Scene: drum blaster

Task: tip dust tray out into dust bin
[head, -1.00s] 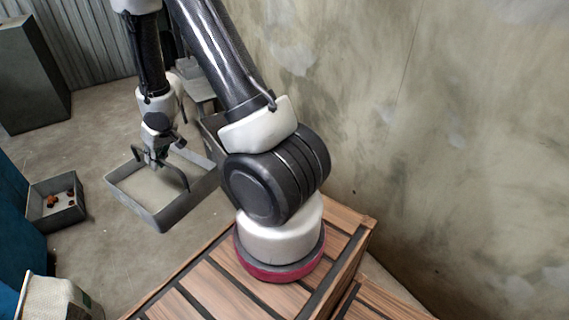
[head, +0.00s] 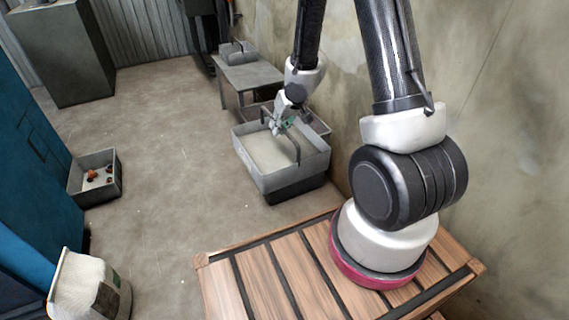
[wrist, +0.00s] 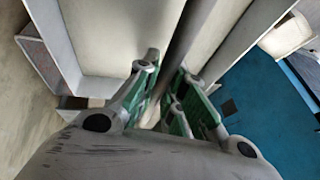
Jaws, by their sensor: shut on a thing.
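The dust tray (head: 239,152) is a grey, open rectangular tray with a pale inside and a dark bar handle arching over it. My gripper (head: 278,125) is shut on the handle from above. The tray looks roughly level, near the wall. In the wrist view the handle bar (wrist: 188,38) runs between the green-padded fingers of my gripper (wrist: 172,95), with the pale tray inside around it. Another grey container (head: 318,122) shows partly behind the tray; I cannot tell whether it is the dust bin. Whether the tray touches what is beneath it is hidden.
A small grey box (head: 118,182) with reddish lumps stands on the floor at left, by a blue cabinet (head: 35,135). A low grey table (head: 250,75) stands behind the tray. A pale sack-like container (head: 85,290) is at lower left. The middle floor is clear.

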